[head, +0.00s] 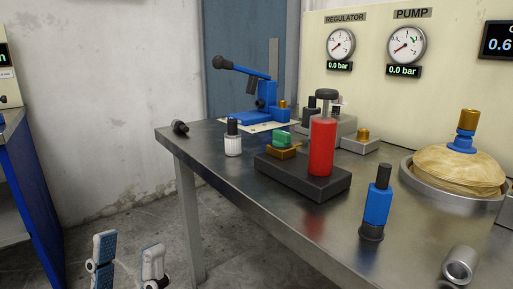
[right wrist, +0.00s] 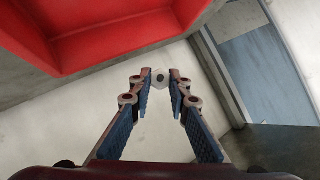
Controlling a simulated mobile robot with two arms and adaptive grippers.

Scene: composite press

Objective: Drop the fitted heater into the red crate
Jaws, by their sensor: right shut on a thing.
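The red crate (right wrist: 110,45) fills the upper left of the right wrist view, and its red inner walls show. The head view does not show it. My right gripper (right wrist: 160,84) is shut at its tips on a small pale grey piece (right wrist: 160,76), which I take to be the heater; most of it is hidden. It is beside the crate in the picture, and I cannot tell their heights. My left gripper (head: 128,262) is open and empty at the lower left of the head view, in front of the metal table.
The metal table (head: 215,175) holds a blue lever press (head: 258,100), a red cylinder (head: 322,147) on a black block, a blue cylinder (head: 377,206), a grey ring (head: 460,264) and a tan dome (head: 460,168). A blue-framed bench (head: 35,200) stands at left.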

